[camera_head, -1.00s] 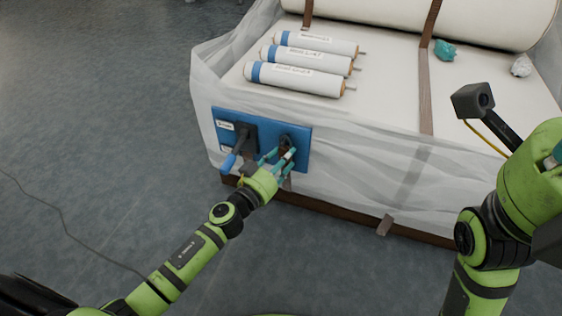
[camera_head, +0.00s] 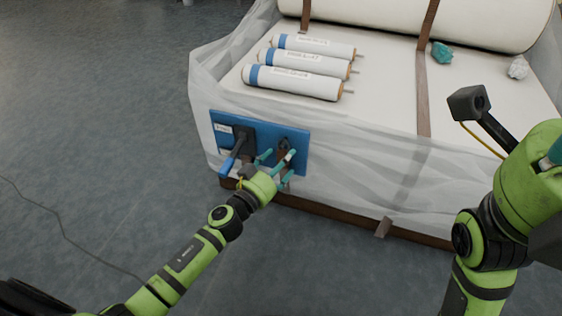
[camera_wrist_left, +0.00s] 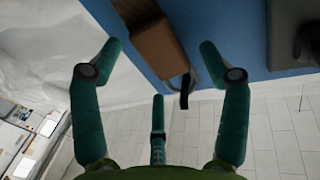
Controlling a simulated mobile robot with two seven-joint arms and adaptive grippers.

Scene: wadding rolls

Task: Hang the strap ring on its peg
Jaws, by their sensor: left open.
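A blue board (camera_head: 299,165) is fixed to the wrapped front of the bed. A dark peg fitting (camera_head: 284,143) sits on its right half, and a brown strap (camera_head: 284,158) hangs there. The strap shows large in the left wrist view (camera_wrist_left: 158,45), with a small dark band (camera_wrist_left: 186,90) at its lower end. I cannot make out how the ring sits on the peg. My left gripper (camera_head: 277,164) is open, its teal fingers spread in front of the strap, apparently apart from it.
A blue-handled tool (camera_head: 229,163) hangs in a black holder on the board's left half. Several labelled white rolls (camera_head: 305,63) lie on top, with teal (camera_head: 441,53) and white (camera_head: 518,67) crumpled lumps farther right.

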